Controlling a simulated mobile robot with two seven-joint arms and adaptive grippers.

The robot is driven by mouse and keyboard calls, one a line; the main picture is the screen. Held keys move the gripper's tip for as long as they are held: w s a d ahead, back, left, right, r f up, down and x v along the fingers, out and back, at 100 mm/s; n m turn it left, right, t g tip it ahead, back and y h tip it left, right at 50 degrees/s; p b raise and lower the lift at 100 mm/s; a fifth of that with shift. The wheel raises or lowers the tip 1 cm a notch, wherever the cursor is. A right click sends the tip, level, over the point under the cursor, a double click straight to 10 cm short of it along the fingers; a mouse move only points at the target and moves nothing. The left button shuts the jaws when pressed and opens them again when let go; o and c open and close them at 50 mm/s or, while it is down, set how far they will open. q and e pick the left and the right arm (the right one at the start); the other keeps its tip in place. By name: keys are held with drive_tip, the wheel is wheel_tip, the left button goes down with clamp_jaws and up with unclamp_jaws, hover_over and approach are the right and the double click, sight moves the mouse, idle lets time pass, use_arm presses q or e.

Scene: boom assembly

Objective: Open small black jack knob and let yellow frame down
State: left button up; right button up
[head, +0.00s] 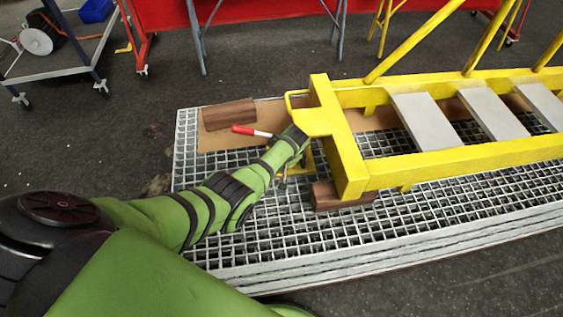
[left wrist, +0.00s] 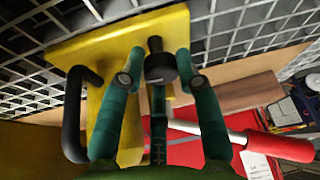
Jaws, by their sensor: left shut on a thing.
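The yellow frame (head: 345,150) lies low over the metal grating, its end beam toward the left. My left gripper (head: 297,136) is at the near-left end of this frame. In the left wrist view my left gripper's teal fingers (left wrist: 160,85) are closed around the small black jack knob (left wrist: 158,62), in front of a yellow plate (left wrist: 115,60). A larger black curved handle (left wrist: 74,115) is beside the plate. A red and white lever (head: 250,131) sticks out left of my gripper. My right gripper is not in view.
Brown wooden blocks lie on the grating (head: 240,245), one at the back left (head: 229,113) and one under the frame's near corner (head: 342,196). A wheeled cart (head: 55,70) stands at the far left. Bare floor lies left of the grating.

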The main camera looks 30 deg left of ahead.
use_arm(q)
drive_tip(key=shift+w+a+r, duration=0.2)
drive_tip(key=shift+w, duration=0.1)
drive_tip(key=shift+d, duration=0.1)
drive_tip(key=o, duration=1.1)
drive_tip(key=shift+s, duration=0.2)
drive_tip(key=shift+f, duration=0.1)
drive_tip(key=shift+d, duration=0.1)
drive_tip(key=v, duration=1.2)
